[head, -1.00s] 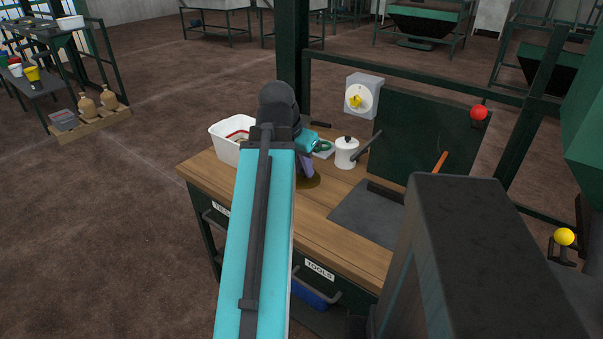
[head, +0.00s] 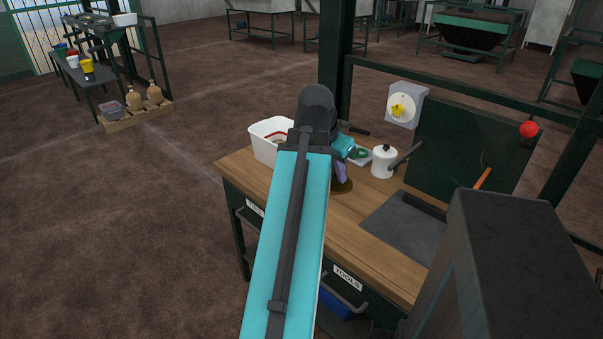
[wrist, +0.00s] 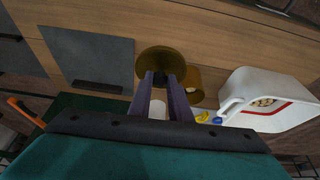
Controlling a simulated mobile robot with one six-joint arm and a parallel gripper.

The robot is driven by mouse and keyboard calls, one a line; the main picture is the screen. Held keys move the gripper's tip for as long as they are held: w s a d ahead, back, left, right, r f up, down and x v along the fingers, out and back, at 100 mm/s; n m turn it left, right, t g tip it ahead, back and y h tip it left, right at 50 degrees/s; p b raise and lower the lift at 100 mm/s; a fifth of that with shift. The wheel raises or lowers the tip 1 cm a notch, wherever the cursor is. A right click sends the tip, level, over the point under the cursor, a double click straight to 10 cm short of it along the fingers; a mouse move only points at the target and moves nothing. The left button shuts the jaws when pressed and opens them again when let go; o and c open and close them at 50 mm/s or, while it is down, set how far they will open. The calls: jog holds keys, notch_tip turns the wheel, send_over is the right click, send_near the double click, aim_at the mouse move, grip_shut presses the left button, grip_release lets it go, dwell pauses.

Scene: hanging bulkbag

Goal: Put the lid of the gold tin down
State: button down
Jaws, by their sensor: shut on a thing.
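My gripper (wrist: 168,88) is shut on the round gold lid (wrist: 160,62), whose disc shows just beyond the fingertips in the wrist view. In the head view, the lid (head: 343,187) shows below my gripper (head: 341,175), over the wooden bench top. I cannot tell whether it touches the wood. The gold tin (wrist: 196,86) stands beside the lid in the wrist view, partly behind it and the fingers. My arm hides the tin in the head view.
A white tub (head: 262,147) stands left of my gripper, and a white lidded pot (head: 383,164) stands to its right. A dark grey mat (head: 402,226) lies on the bench (head: 375,252) farther right. Bare wood shows in front of the lid.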

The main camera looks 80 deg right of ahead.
jog(key=w+a+n+t, duration=0.25)
jog(key=w+n, duration=0.35)
jog(key=w, duration=1.7)
jog(key=w+a+f+n+t, duration=0.1)
jog(key=w+a+n, duration=0.2)
jog(key=w+a, duration=0.5)
jog(key=w+a+f+n+t, duration=0.1)
jog(key=w+a+n, duration=0.25)
jog(key=w, duration=0.85)
jog(key=w+a+n+t+y, duration=0.1)
jog(key=w+a+n, duration=0.2)
jog(key=w+a, duration=0.6)
jog(key=w+a+n+t+y, duration=0.1)
jog(key=w+a+n, duration=0.2)
jog(key=w+a, duration=0.55)
jog(key=w+a+f+n+y, duration=0.1)
jog(key=w+a+n, duration=0.1)
jog(key=a, duration=1)
jog(key=w+a+n+y, duration=0.1)
jog(key=a+n, duration=0.2)
jog(key=a, duration=1)
jog(key=shift+w+a+f, duration=0.15)
jog(key=shift+w+f, duration=0.2)
jog(key=shift+f, duration=0.05)
